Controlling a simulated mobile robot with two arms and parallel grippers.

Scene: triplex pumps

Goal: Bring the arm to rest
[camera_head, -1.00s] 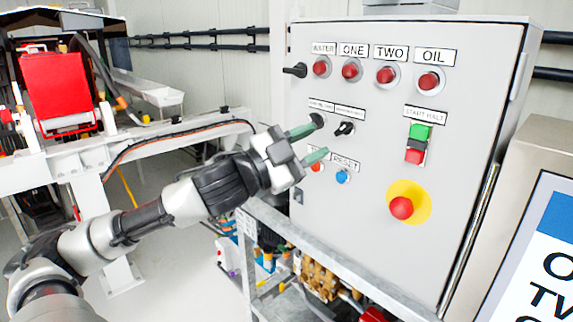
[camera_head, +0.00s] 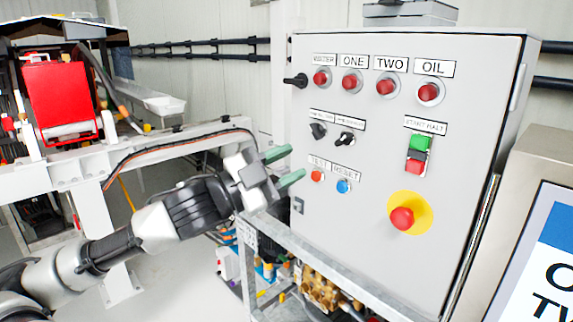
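My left arm reaches in from the lower left. My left gripper (camera_head: 284,166) has two green fingertips that stand apart, with nothing between them. It is in front of the left edge of the grey control panel (camera_head: 370,250), left of the panel's knobs and buttons. The fingertips appear clear of the panel's controls. My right gripper is not in view.
The panel has red lamps along the top, two black selector knobs (camera_head: 318,131), an orange-red test button (camera_head: 317,176), a blue reset button (camera_head: 343,186), green and red start/halt buttons (camera_head: 416,153) and a red emergency stop (camera_head: 402,218). A white steel frame (camera_head: 90,180) stands at left.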

